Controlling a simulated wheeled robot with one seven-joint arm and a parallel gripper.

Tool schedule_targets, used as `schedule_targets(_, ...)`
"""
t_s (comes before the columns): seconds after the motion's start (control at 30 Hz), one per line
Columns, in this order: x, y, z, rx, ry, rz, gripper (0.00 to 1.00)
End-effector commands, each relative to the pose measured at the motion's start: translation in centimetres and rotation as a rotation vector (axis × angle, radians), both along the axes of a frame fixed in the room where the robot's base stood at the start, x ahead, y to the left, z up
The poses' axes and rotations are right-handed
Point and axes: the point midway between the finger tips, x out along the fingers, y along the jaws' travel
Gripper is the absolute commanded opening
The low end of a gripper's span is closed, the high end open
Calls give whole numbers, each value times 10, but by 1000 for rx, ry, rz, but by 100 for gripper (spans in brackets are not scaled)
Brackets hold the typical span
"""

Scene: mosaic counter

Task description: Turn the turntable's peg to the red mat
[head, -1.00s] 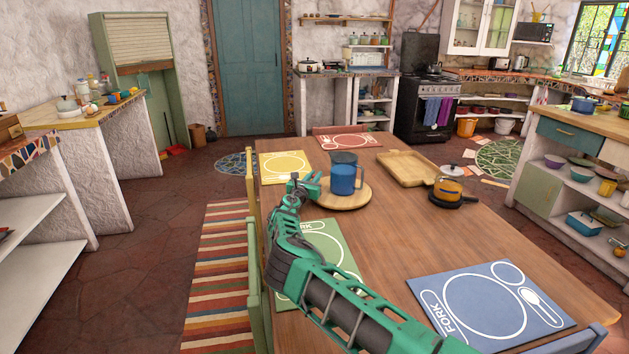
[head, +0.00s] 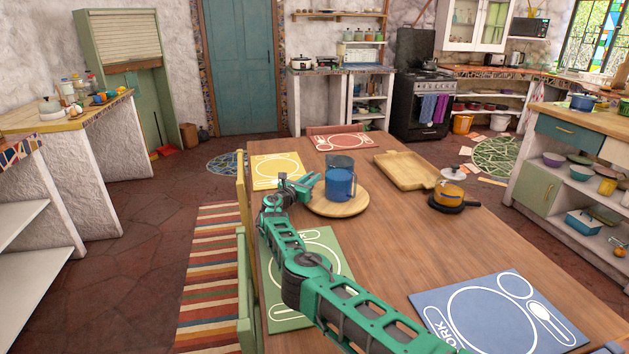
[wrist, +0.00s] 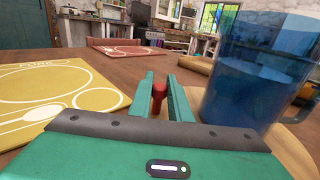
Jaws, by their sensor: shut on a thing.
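The turntable (head: 338,208) is a round wooden disc on the table, with a translucent blue pitcher (head: 340,180) standing on it. My gripper (head: 308,184) is at the disc's left side. In the wrist view its fingers are shut on a small red peg (wrist: 159,92), which stands upright between them. The pitcher (wrist: 255,75) is just right of the fingers, and part of the disc (wrist: 292,150) shows below it. The peg is hidden in the head view. The red mat (head: 343,142) lies at the table's far end and also shows in the wrist view (wrist: 130,51).
A yellow mat (head: 277,171) lies left of the gripper, and a green mat (head: 300,315) lies under my arm. A blue mat (head: 500,318) is at the near right. A wooden tray (head: 405,173) and an orange pot (head: 451,188) stand right of the turntable.

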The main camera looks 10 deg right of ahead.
Motion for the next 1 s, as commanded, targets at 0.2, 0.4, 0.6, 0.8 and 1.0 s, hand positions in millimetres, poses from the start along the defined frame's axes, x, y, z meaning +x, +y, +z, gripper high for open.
schedule_targets(0.2, 1, 14, -1, 1, 3, 26, 0)
schedule_targets(0.4, 1, 11, -1, 1, 3, 21, 35)
schedule_targets(0.6, 1, 7, 0, 1, 2, 15, 35)
schedule_targets(0.8, 2, 8, 12, 2, 1, 14, 35)
schedule_targets(1.0, 0, 19, 42, 1, 4, 19, 35)
